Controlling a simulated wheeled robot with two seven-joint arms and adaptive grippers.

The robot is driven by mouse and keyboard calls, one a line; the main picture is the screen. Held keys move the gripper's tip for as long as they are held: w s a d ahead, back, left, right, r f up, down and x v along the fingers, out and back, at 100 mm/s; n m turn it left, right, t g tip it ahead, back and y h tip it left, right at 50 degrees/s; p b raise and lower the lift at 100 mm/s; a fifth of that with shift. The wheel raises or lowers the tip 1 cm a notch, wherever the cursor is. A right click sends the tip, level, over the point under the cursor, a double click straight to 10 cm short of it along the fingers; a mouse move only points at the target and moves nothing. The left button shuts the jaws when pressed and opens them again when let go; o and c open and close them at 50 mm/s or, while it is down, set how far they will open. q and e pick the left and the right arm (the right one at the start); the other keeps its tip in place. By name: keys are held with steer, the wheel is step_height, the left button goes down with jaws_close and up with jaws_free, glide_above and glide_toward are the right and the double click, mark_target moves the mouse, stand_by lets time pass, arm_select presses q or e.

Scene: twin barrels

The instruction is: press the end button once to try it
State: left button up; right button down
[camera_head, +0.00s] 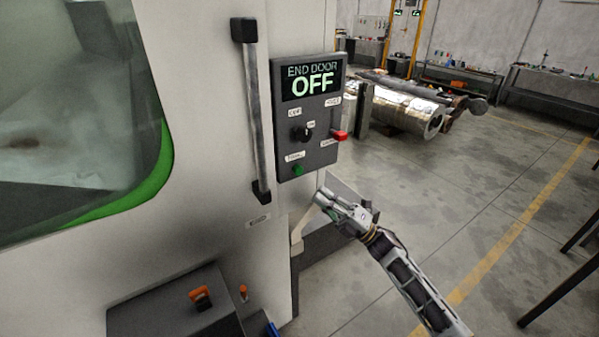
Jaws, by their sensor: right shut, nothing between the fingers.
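A dark control panel (310,118) is mounted on the white machine. Its lit display (313,82) reads "END DOOR OFF". Below the display are a black knob (302,134), a red control (340,135) at the right edge and a green button (297,170) at the lower left. Small labels sit beside them, too small to read surely, so I cannot tell which one is the end button. My right gripper (322,197) is shut and empty, below and right of the green button, apart from the panel. My left gripper is out of view.
A vertical door handle (253,110) stands left of the panel. A dark box (175,305) with an orange control (201,297) juts out below. A light hook-like lever (299,232) is close beside my right gripper. Open floor (480,205) lies to the right.

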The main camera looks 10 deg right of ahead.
steer(key=w+a+b, duration=0.3)
steer(key=w, duration=0.5)
stand_by(0.5)
stand_by(0.4)
steer(key=shift+w+a+b, duration=0.2)
steer(key=shift+w+b, duration=0.3)
steer(key=shift+w+a+b, duration=0.15)
steer(key=shift+w+b, duration=0.35)
stand_by(2.6)
steer(key=shift+s+d, duration=0.1)
steer(key=shift+s, duration=0.1)
stand_by(0.3)
steer(key=shift+s+d+p, duration=0.25)
steer(key=shift+s+p, duration=0.1)
steer(key=shift+s, duration=0.4)
steer(key=shift+s+d+p, duration=0.2)
steer(key=shift+s+d, duration=0.1)
steer(key=shift+s, duration=0.5)
steer(key=shift+s+d+p, duration=0.25)
steer(key=shift+s+d, duration=0.05)
steer(key=shift+s, duration=0.45)
steer(key=shift+s+d+p, duration=0.2)
steer(key=shift+s+d, duration=0.1)
steer(key=shift+s, duration=0.5)
